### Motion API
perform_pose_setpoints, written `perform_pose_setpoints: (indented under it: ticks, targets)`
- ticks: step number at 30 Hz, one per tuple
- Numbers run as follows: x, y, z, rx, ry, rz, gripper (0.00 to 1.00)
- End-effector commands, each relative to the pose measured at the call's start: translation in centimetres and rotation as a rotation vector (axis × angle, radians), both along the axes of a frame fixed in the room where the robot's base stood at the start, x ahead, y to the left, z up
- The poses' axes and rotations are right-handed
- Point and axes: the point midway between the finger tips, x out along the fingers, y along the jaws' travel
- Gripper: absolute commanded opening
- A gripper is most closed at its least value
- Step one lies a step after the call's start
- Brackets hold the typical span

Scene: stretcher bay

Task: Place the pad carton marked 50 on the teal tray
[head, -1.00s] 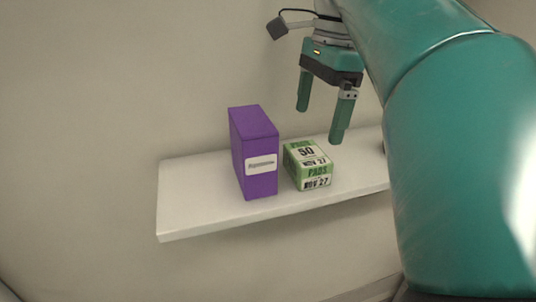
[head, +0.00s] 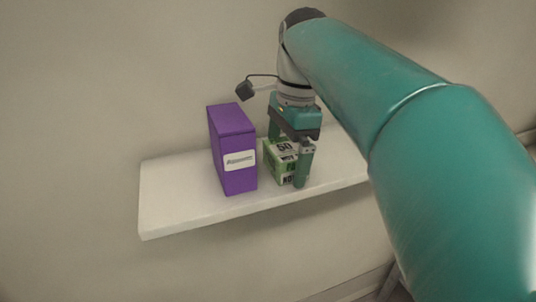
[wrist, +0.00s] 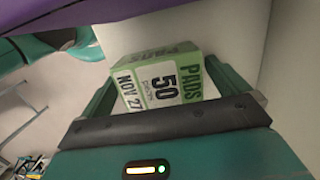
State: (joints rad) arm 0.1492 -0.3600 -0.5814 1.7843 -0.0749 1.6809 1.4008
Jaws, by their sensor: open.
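The green and white pad carton marked 50 (head: 279,158) stands on a white wall shelf (head: 180,205), just right of a purple box. In the wrist view the carton (wrist: 165,82) shows "50", "PADS" and "NOV 27". My gripper (head: 288,160) is open and lowered over the carton, with one finger on its near right side and the other behind it. In the wrist view the fingers stand on either side of the carton. Whether they touch it I cannot tell. The teal tray does not show clearly in either view.
The purple box (head: 233,150) stands close on the carton's left and fills the top left edge of the wrist view. The wall is right behind the shelf. The shelf's left end is bare.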

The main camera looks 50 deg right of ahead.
Motion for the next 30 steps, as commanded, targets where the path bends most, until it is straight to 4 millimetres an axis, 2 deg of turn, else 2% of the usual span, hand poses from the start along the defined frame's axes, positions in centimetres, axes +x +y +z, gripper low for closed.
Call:
perform_pose_setpoints:
  ticks: [3, 9, 12, 22, 30]
  targets:
    - [0.0, 0.1, 0.0, 0.000, 0.001, 0.000, 0.98]
    - [-0.1, 0.1, 0.0, -0.001, 0.001, -0.001, 0.59]
    - [-0.1, 0.1, 0.0, -0.001, 0.000, 0.001, 0.45]
    - [0.0, 0.0, 0.4, -0.001, 0.000, 0.001, 0.45]
    - [0.2, -0.4, 2.9, -0.002, 0.000, 0.007, 0.45]
